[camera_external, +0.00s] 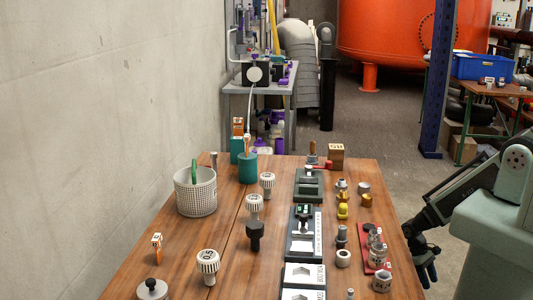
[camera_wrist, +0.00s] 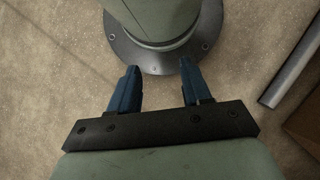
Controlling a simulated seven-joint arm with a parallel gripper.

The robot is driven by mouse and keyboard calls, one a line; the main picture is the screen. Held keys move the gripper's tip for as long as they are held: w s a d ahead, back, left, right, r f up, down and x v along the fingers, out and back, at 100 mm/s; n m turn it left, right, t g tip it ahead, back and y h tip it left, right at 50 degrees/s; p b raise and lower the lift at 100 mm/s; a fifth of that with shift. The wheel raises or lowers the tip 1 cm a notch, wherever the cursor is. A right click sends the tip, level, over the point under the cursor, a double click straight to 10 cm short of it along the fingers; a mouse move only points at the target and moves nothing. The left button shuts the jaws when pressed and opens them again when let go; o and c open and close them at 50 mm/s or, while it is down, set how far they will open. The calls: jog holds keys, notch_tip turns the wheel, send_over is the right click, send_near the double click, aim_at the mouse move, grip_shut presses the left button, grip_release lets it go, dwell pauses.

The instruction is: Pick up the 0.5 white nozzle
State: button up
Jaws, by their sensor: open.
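Three white nozzles with ribbed round heads and narrow stems stand on the wooden table (camera_external: 160,264) in the external view. The front one (camera_external: 208,263) is nearest the camera, another (camera_external: 254,204) stands mid-table, and the third (camera_external: 267,182) is farther back. Their markings are too small to read, so I cannot tell which is the 0.5. My gripper (camera_external: 425,272) hangs beyond the table's right edge, away from the nozzles. In the wrist view my gripper (camera_wrist: 158,72) is open and empty, its blue fingers apart over the floor by my base.
A black fitting (camera_external: 255,234) stands close to the middle nozzle. A white perforated basket (camera_external: 196,197) and teal cups (camera_external: 248,168) are at the left and back. Black trays (camera_external: 303,246), metal fittings and a red holder (camera_external: 364,238) fill the right side.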

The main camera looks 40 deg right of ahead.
jog(key=shift+o, duration=0.5)
jog(key=o, duration=0.5)
